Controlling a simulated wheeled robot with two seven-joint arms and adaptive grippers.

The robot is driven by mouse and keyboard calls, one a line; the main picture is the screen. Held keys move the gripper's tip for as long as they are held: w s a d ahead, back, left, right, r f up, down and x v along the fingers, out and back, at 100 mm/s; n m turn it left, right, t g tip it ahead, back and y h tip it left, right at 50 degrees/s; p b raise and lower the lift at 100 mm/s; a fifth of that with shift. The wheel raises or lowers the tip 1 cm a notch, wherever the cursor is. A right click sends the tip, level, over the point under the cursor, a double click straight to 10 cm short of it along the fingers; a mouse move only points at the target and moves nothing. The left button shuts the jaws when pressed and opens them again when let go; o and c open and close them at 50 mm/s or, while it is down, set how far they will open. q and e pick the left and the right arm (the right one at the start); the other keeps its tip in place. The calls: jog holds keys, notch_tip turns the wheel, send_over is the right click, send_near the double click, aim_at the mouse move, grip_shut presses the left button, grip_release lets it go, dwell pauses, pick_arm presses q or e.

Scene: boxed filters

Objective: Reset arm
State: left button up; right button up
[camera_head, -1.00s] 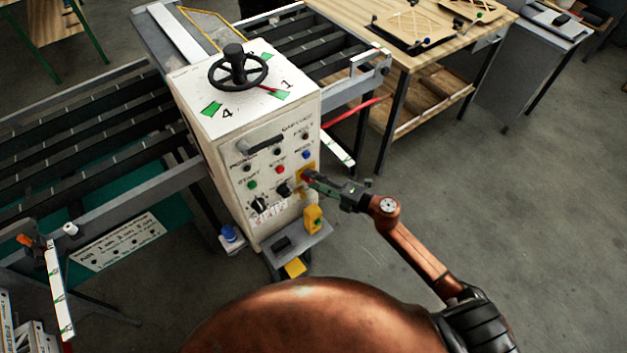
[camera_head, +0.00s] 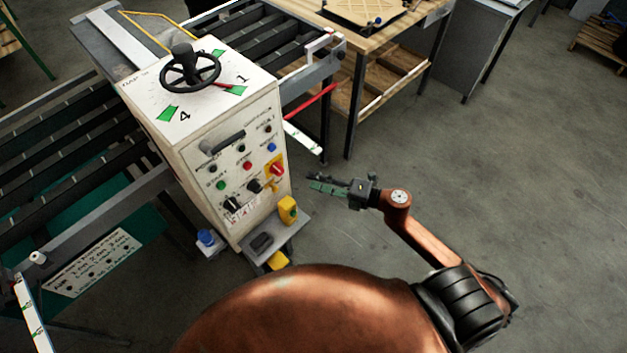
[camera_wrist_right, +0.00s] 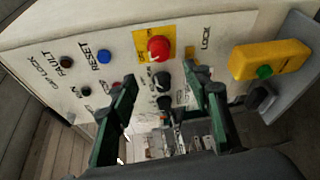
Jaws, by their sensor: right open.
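My right arm comes in from the lower right in the head view. My right gripper (camera_head: 322,183) is open and empty, held in the air to the right of the control box, with a clear gap to its panel. In the right wrist view its two green fingers (camera_wrist_right: 163,105) stand apart in front of the panel. The white control box (camera_head: 225,150) carries a red knob on a yellow plate (camera_head: 276,168), which also shows in the wrist view (camera_wrist_right: 158,49). My left gripper is not in view.
A black handwheel (camera_head: 190,70) sits on top of the box. A grey shelf with a yellow button box (camera_head: 288,210) juts out below the panel. A roller conveyor (camera_head: 60,160) lies left, a wooden table (camera_head: 385,50) behind. The floor to the right (camera_head: 520,170) is clear.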

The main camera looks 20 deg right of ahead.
dwell(0.3)
jog(key=w+d+f+m+t+h+b, duration=0.1)
jog(key=d+f+m+h, duration=0.3)
jog(key=f, duration=0.5)
jog(key=w+d+f+m+h, duration=0.1)
jog(key=d+f+m+h, duration=0.1)
jog(key=d+f+m, duration=0.45)
jog(key=s+d+f+m+g+h+b, duration=0.1)
jog(key=s+d+f+m+h, duration=0.3)
jog(key=f, duration=0.8)
jog(key=s+d+f+m+g, duration=0.1)
jog(key=s+d+f+m, duration=0.2)
jog(key=s+f, duration=0.55)
jog(key=s+a+f+m+g+h+b, duration=0.1)
jog(key=s+f+m+g, duration=0.15)
jog(key=s+f, duration=0.6)
jog(key=s+f+m+g+h, duration=0.1)
jog(key=s+f+m+g, duration=0.3)
jog(key=f, duration=0.7)
jog(key=s+a+f+m+g, duration=0.1)
jog(key=s+a+f, duration=0.3)
jog(key=s, duration=0.7)
jog(key=s+a+f+m+g+b, duration=0.1)
jog(key=s+a+f+g, duration=0.2)
jog(key=s, duration=0.9)
notch_tip(320, 180, down, 3)
jog(key=shift+s+a+f+m+y, duration=0.15)
jog(key=shift+s+a+m+y, duration=0.15)
jog(key=shift+a, duration=0.25)
